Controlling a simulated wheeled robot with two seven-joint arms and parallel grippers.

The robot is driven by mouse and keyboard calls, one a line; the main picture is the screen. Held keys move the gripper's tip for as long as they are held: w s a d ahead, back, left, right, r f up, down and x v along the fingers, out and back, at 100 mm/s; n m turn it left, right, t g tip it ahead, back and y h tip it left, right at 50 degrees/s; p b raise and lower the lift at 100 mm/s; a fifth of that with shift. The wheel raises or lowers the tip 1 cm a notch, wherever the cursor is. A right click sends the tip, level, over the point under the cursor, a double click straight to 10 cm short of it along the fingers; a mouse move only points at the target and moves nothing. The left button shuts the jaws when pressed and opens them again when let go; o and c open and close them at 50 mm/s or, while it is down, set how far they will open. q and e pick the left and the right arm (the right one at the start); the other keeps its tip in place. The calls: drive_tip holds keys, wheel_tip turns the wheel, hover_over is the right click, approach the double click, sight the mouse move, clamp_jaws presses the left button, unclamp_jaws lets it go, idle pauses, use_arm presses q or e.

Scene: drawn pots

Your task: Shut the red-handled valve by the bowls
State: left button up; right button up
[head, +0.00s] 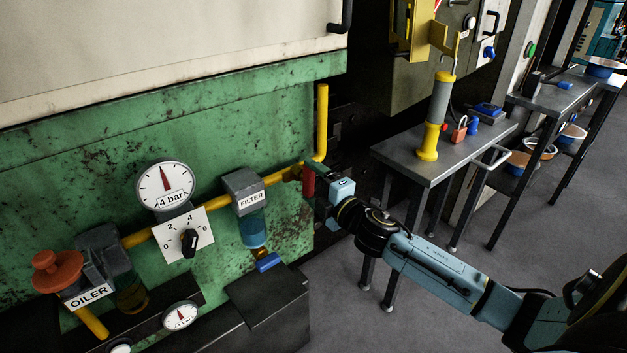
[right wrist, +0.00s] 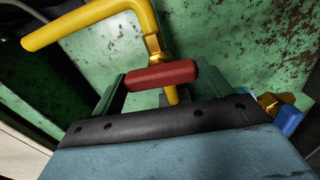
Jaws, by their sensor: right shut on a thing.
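The red valve handle (head: 308,182) is on the yellow pipe (head: 284,175), right of the filter (head: 242,186) on the green machine. My right gripper (head: 318,192) reaches it from the right and is shut on it. In the right wrist view the red handle (right wrist: 162,77) lies between the fingers of my right gripper (right wrist: 152,90) and crosses the yellow pipe (right wrist: 152,42). The valve body is mostly hidden by the handle. A blue clear bowl (head: 253,231) hangs under the filter, and an amber bowl (head: 131,298) under the oiler. My left gripper is not in view.
A pressure gauge (head: 164,186) and a dial plate (head: 184,236) are on the left. A blue-handled tap (head: 268,262) is below the filter. A grey table (head: 404,165) stands behind my right arm, and farther right a shelf holds open bowls (head: 541,148). The floor (head: 450,290) looks clear.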

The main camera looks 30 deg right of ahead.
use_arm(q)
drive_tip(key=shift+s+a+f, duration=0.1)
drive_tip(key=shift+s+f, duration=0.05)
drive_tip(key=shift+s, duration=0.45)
use_arm(e)
drive_tip(key=shift+n, duration=0.6)
drive_tip(key=o, duration=1)
drive_tip(key=shift+s, duration=0.15)
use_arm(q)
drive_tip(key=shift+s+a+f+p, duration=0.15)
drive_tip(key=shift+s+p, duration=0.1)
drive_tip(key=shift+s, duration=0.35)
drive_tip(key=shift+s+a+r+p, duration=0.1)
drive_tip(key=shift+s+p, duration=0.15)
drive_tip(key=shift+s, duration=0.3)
use_arm(e)
drive_tip(key=s, duration=0.8)
drive_tip(key=s+d, duration=0.1)
drive_tip(key=s, duration=0.4)
